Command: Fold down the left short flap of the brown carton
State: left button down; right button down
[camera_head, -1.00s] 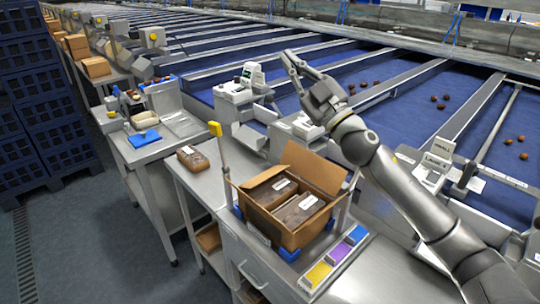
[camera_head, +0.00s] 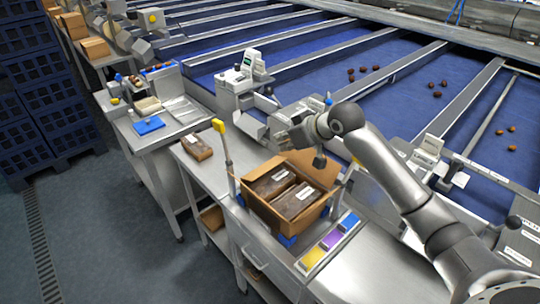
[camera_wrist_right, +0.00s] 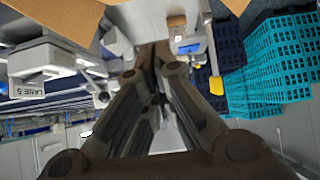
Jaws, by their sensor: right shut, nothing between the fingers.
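The brown carton (camera_head: 272,221) stands open on the metal bench and holds two dark packs (camera_head: 297,201) with white labels. Its back flap (camera_head: 318,166) stands up behind the packs. The left short flap cannot be made out clearly. My right gripper (camera_head: 281,141) is above the carton's back left side, apart from it, its fingers pointing left. In the right wrist view the fingers (camera_wrist_right: 152,55) are together and empty. Brown cardboard (camera_wrist_right: 55,18) shows at the top left of that view. My left gripper is not in view.
A thin post with a yellow top (camera_head: 219,126) stands at the carton's left. A small date pack (camera_head: 197,147) lies behind it on the bench. Yellow, purple and blue blocks (camera_head: 331,240) lie right of the carton. Sorting lanes (camera_head: 380,85) run behind.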

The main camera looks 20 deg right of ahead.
jog(key=p, duration=0.3)
send_over(270, 169)
jog(key=w, duration=0.2)
jog(key=f, duration=0.6)
jog(key=shift+s+a, duration=0.15)
jog(key=shift+a, duration=0.1)
jog(key=f, duration=0.1)
jog(key=s+f+p, duration=0.1)
jog(key=f, duration=0.1)
jog(key=shift+d+p, duration=0.2)
jog(key=shift+p, duration=0.1)
jog(key=shift+s+d+f, duration=0.15)
jog(key=shift+s+f, duration=0.1)
jog(key=shift+f, duration=0.35)
